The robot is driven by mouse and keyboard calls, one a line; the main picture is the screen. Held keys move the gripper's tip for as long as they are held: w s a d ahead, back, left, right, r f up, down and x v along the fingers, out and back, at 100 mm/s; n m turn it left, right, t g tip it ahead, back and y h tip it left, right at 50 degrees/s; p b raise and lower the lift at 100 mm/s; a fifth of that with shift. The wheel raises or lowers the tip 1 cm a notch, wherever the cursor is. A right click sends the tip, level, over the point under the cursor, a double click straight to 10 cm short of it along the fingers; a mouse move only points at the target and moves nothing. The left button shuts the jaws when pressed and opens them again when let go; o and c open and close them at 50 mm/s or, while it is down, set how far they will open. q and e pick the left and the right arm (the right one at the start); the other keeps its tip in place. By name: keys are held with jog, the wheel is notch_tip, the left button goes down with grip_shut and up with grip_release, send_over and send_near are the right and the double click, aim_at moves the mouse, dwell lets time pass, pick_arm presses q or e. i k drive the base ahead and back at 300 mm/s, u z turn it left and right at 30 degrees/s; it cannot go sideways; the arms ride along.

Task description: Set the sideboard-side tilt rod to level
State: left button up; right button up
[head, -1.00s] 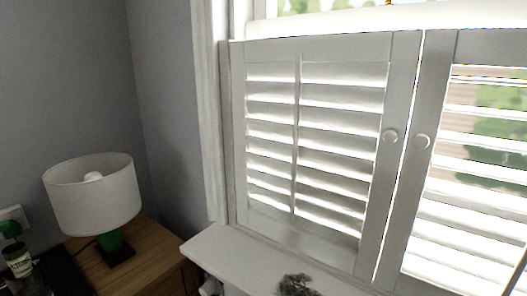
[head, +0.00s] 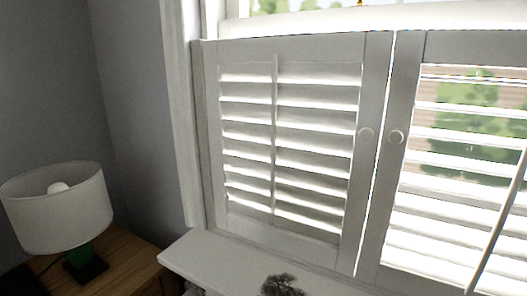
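The left shutter panel (head: 360,200), on the side of the wooden sideboard (head: 125,262), is shut in its frame. Its tilt rod (head: 274,130) is a thin white upright bar in front of the slats. The slats (head: 318,135) of this panel are tilted, with bright strips of light between them and no clear view out. The right shutter panel (head: 400,180) has slats with wider gaps that show greenery outside. Its tilt rod (head: 503,215) runs slantwise at the right edge of the picture. Neither of my grippers is in view.
A lamp with a white shade (head: 58,212) and green base stands on the sideboard at lower left. A white sill (head: 225,262) juts out below the shutters, with a dark dried plant (head: 284,285) at its front.

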aim_at(274, 56)
jog(key=z, duration=1.15)
jog(key=k, duration=0.75)
jog(key=u, duration=2.1)
